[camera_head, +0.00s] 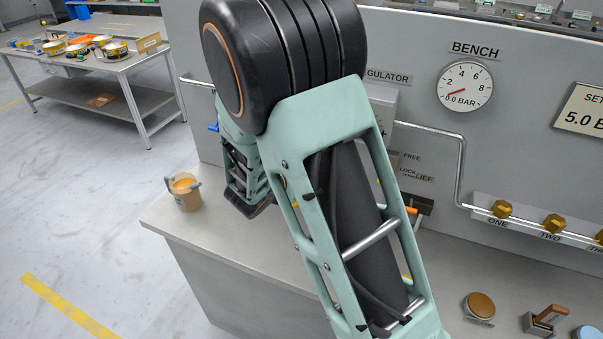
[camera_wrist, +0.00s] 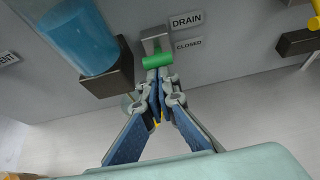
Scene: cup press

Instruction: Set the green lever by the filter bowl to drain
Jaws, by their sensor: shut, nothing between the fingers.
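The green lever (camera_wrist: 158,61) is on the grey wall panel in the wrist view, with its green grip at the lower end of a grey metal arm. The DRAIN label (camera_wrist: 186,19) is to its right and higher up, with the CLOSED label (camera_wrist: 188,43) below that, nearer the grip's height. The filter bowl (camera_wrist: 78,35), holding blue liquid, is left of the lever. My gripper (camera_wrist: 159,76) is shut and empty, its tips just below the green grip; I cannot tell whether they touch it. In the head view my arm hides the lever and bowl.
A dark block (camera_wrist: 107,76) under the bowl is close to my fingers' left. Another dark block (camera_wrist: 299,42) with a yellow part is at the right.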

